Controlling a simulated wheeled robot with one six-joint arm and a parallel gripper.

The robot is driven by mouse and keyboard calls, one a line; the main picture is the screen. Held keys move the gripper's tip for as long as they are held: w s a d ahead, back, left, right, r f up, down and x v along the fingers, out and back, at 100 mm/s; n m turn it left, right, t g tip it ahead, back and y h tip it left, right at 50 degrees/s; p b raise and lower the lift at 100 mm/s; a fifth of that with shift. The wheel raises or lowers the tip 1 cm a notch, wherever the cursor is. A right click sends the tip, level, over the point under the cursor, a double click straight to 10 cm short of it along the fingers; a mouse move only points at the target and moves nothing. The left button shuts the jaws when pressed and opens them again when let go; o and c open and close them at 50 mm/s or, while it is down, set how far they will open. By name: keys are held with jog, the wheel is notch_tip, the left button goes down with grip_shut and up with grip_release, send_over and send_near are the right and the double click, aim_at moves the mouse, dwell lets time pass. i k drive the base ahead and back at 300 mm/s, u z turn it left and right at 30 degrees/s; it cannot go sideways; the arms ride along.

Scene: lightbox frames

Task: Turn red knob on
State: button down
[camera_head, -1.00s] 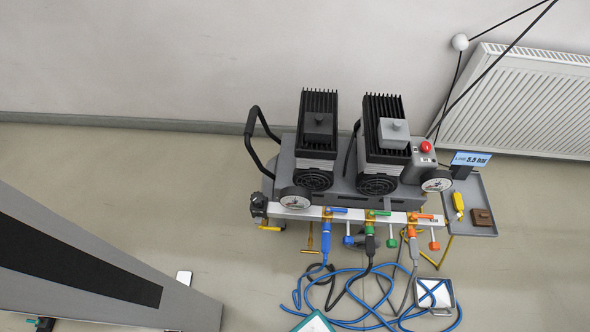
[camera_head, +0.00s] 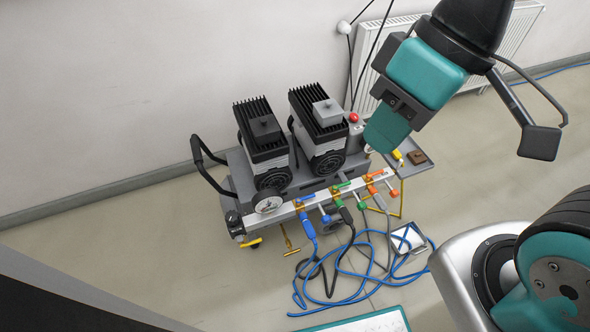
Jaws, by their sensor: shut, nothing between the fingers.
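A red knob (camera_head: 353,117) sits on a grey box at the right end of the compressor (camera_head: 290,175), behind the manifold. It looks like a small round red button; whether it is on or off I cannot tell. My gripper (camera_head: 369,150) reaches down from the upper right, in front of the compressor's right end in the picture. Its teal tip appears a little below and right of the red knob, and I see no contact. The gripper's fingers look closed and hold nothing. The gripper hides the right gauge and most of the display.
A manifold rail (camera_head: 310,203) carries blue, green and orange valves. Blue hoses (camera_head: 345,270) tangle on the floor beside a white-topped box (camera_head: 407,238). A grey side tray (camera_head: 415,166) holds small items. A radiator (camera_head: 375,40) stands at the wall. The left floor is clear.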

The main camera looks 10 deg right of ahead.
aim_at(353, 117)
jog(key=u, duration=0.05)
jog(key=k, duration=0.55)
jog(key=z, duration=0.55)
jog(key=i, duration=1.1)
jog(key=u, duration=0.75)
